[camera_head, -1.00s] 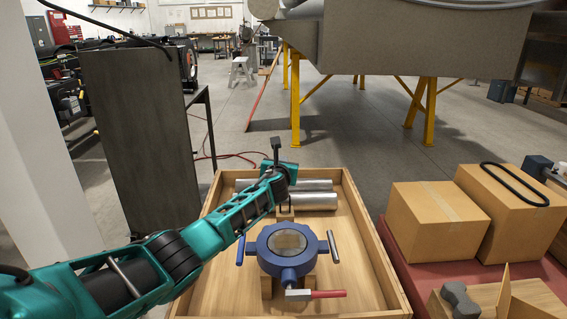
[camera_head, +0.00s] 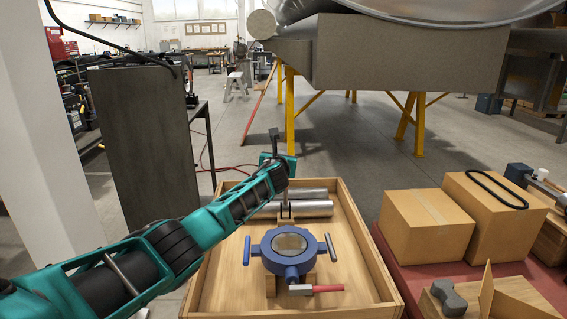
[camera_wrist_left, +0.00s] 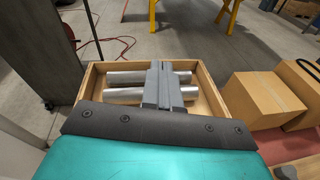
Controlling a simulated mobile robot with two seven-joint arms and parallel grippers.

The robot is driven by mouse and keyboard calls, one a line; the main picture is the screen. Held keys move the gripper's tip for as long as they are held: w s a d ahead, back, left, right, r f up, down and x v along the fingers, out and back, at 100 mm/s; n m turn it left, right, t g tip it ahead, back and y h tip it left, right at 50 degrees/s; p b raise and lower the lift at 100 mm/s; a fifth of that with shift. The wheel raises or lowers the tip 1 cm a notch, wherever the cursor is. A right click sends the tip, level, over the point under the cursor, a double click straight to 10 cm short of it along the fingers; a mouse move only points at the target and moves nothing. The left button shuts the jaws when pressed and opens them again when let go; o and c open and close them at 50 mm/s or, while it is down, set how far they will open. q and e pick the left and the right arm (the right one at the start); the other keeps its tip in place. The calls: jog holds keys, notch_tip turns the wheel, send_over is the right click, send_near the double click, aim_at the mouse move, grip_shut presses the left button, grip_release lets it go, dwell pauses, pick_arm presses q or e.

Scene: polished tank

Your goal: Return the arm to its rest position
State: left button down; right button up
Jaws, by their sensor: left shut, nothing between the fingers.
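My left arm, teal and black, comes in from the left in the head view and reaches over the wooden tray (camera_head: 221,290). My right gripper is in neither view.
A blue valve (camera_head: 270,243) with a red-handled lever (camera_head: 326,288) and metal cylinders (camera_head: 305,208) lie in the tray. Cardboard boxes (camera_head: 425,222) stand at right on a red surface. A dark cabinet (camera_head: 142,145) stands at left. Open floor lies beyond the tray.

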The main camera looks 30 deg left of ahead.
pick_arm(q)
jog(key=s+d+f+n+g+h, duration=0.2)
jog(key=s+d+f+n, duration=0.55)
jog(key=s+f, duration=0.25)
jog(key=s+d+f+n+g+h, duration=0.1)
jog(key=s+d+f+n+g, duration=0.2)
jog(key=s+d+f+n, duration=0.6)
jog(key=s+d+n+g+h, duration=0.25)
jog(key=s+n, duration=0.45)
jog(key=s, duration=1)
jog(key=s+d+n+g+h, duration=0.1)
jog(key=s+n+g, duration=0.45)
jog(key=s, duration=1.05)
jog(key=w+d+f+n+t+h, duration=0.1)
jog(key=w+d+f+t+h, duration=0.1)
jog(key=w+f+t, duration=0.5)
jog(key=shift+d+f+t, duration=0.4)
jog(key=shift+f+t, duration=0.35)
jog(key=shift+t, duration=0.35)
